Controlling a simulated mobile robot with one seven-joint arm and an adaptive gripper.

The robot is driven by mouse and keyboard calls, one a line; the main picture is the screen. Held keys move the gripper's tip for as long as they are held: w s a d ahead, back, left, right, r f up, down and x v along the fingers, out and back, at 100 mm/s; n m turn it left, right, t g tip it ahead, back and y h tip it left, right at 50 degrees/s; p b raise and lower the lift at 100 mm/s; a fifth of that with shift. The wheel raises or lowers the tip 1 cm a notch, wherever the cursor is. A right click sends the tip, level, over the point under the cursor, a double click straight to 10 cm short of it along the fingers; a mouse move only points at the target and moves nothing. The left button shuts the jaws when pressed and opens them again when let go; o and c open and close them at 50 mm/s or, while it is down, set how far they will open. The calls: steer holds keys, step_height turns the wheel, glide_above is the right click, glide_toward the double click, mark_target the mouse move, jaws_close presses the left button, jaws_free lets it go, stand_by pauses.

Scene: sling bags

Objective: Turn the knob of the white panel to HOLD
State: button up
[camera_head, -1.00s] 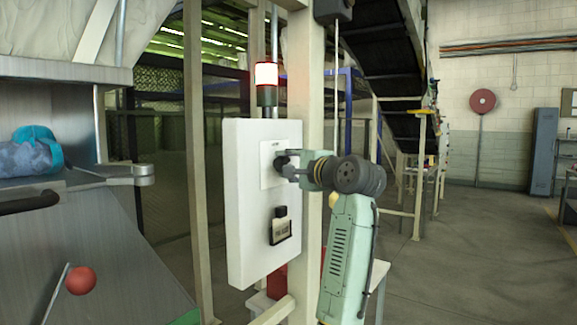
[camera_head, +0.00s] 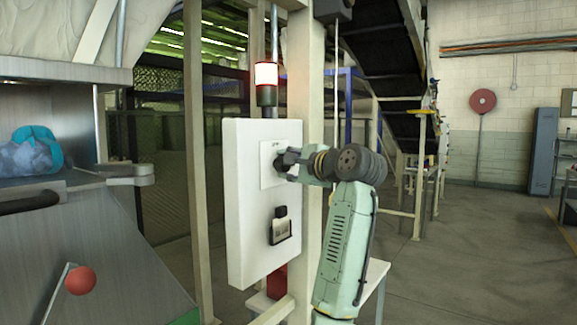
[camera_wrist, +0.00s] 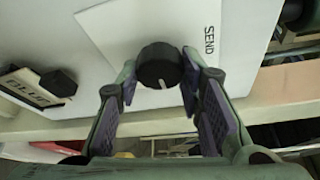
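The white panel (camera_head: 247,200) stands upright on a post in the head view. Its black knob (camera_wrist: 158,66) sits on a white label plate (camera_wrist: 120,25) in the wrist view. The knob's white pointer mark is toward the bottom of that picture, away from the printed word SEND (camera_wrist: 209,40). No HOLD marking can be read. My gripper (camera_wrist: 160,68) has one fingertip on each side of the knob, close against it, and appears shut on it. In the head view my gripper (camera_head: 290,162) reaches the panel from the right and partly hides the knob.
A black holder with a tag (camera_head: 281,228) is lower on the panel. A red and white signal lamp (camera_head: 266,78) stands above it. A metal machine with a red ball lever (camera_head: 80,281) is at left. Open floor (camera_head: 460,250) lies to the right.

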steer(key=o, duration=0.4)
steer(key=shift+o, duration=0.2)
steer(key=v, duration=1.2)
steer(key=shift+s, duration=0.1)
